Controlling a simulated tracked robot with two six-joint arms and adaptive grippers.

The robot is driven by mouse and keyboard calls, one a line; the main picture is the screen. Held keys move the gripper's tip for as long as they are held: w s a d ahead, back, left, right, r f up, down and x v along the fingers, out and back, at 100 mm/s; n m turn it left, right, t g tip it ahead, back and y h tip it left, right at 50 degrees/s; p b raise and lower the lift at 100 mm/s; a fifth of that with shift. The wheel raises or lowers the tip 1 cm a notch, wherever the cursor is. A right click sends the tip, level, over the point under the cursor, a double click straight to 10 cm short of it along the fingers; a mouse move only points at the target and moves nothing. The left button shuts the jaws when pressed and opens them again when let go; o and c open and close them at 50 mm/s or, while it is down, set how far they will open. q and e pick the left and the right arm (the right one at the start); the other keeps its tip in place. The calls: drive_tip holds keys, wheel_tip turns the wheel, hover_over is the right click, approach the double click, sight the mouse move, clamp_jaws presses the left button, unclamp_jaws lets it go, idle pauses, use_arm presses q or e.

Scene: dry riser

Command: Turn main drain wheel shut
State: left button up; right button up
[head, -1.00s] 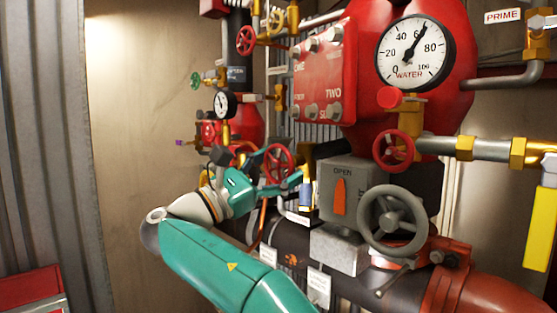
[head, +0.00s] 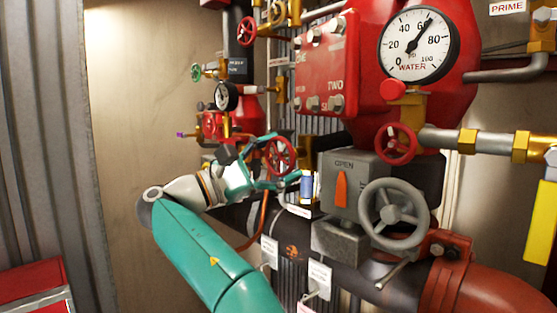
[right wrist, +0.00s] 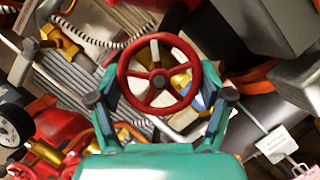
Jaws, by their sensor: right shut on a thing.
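A small red handwheel with spokes (head: 280,155) sits left of the grey valve box in the head view; I take it to be the main drain wheel. In the right wrist view the same red wheel (right wrist: 159,78) fills the middle, between the teal fingers. My right gripper (head: 277,163) reaches it from the left, with one finger above and one below, shut on its rim. In the right wrist view the gripper (right wrist: 162,103) has a finger on each side of the wheel. The stem behind the wheel is mostly hidden. My left gripper is not in view.
A grey valve box with an orange pointer near OPEN (head: 341,188) and a larger grey handwheel (head: 394,213) stand close on the right. A red wheel (head: 398,144) and a WATER gauge (head: 418,44) are above. Hanging tags (head: 319,280) are below. The left wall side is free.

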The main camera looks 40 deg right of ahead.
drive_tip(key=o, duration=1.1)
drive_tip(key=shift+a, duration=0.1)
drive_tip(key=shift+v, duration=3.75)
drive_tip(key=shift+f, duration=0.1)
